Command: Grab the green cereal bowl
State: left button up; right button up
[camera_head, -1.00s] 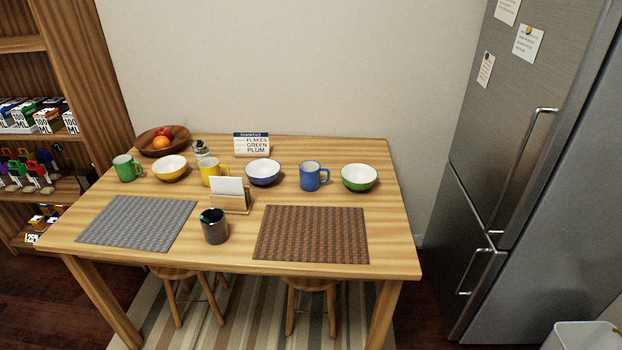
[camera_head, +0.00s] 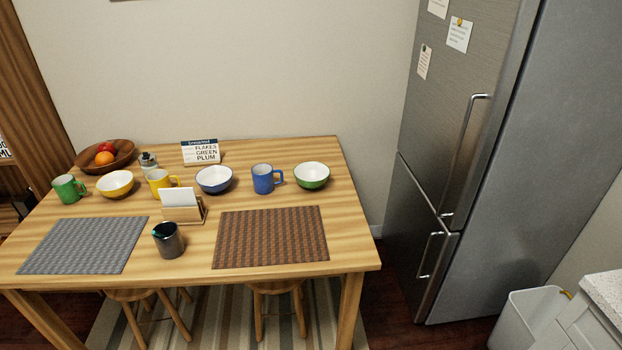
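The green cereal bowl (camera_head: 312,182), green outside and white inside, stands upright and looks empty near the back right of the wooden table (camera_head: 352,240). A blue mug (camera_head: 264,179) stands just left of it, apart from it. A blue bowl (camera_head: 214,186) and a yellow bowl (camera_head: 115,190) stand further left in the same row. Neither of my grippers is in view.
A brown placemat (camera_head: 270,238) lies in front of the green bowl. A card holder (camera_head: 182,213), a dark cup (camera_head: 168,245) and a grey placemat (camera_head: 84,246) are further left. A fridge (camera_head: 470,130) stands right of the table. Stools are under the front edge.

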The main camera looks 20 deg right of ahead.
aim_at(312, 176)
jog(key=i+l, duration=0.85)
jog(key=i, duration=0.15)
